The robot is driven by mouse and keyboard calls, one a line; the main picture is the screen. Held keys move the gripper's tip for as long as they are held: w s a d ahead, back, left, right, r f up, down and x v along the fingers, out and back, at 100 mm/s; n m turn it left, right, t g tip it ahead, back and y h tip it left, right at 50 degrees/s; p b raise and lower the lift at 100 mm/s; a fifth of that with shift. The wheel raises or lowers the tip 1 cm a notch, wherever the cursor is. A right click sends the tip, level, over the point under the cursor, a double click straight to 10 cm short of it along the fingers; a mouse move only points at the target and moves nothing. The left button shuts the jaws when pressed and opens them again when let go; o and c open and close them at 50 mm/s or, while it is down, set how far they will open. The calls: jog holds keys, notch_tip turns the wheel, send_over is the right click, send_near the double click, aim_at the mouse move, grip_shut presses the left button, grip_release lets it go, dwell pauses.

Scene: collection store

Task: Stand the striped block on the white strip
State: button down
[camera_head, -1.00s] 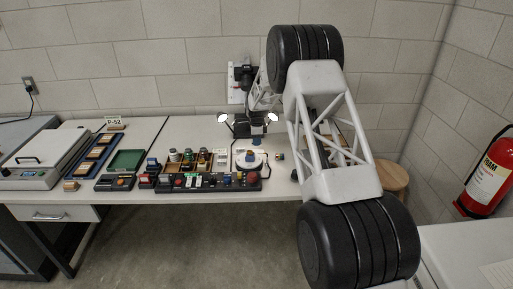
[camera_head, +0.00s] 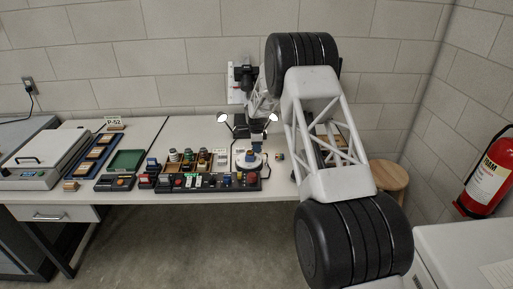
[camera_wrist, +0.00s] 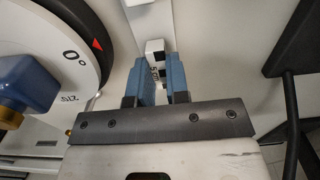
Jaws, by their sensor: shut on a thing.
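In the wrist view my gripper (camera_wrist: 160,78) has two blue fingers, shut on the black-and-white striped block (camera_wrist: 155,46). The block's end shows beyond the fingertips; the rest is partly hidden between them. Small dark lettering shows in the gap, and I cannot tell what surface bears it. I cannot clearly make out the white strip against the pale surface, nor whether the block touches anything. In the head view the gripper and block are too small and covered to make out.
A round white dial (camera_wrist: 62,50) marked 0° with a red pointer and blue knob (camera_wrist: 25,85) stands close left of the gripper. A dark stand (camera_wrist: 294,80) is at right.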

jog(key=shift+f, duration=0.1)
jog(key=c, duration=1.1)
grip_release()
notch_tip(320, 180, up, 12)
dwell(0.5)
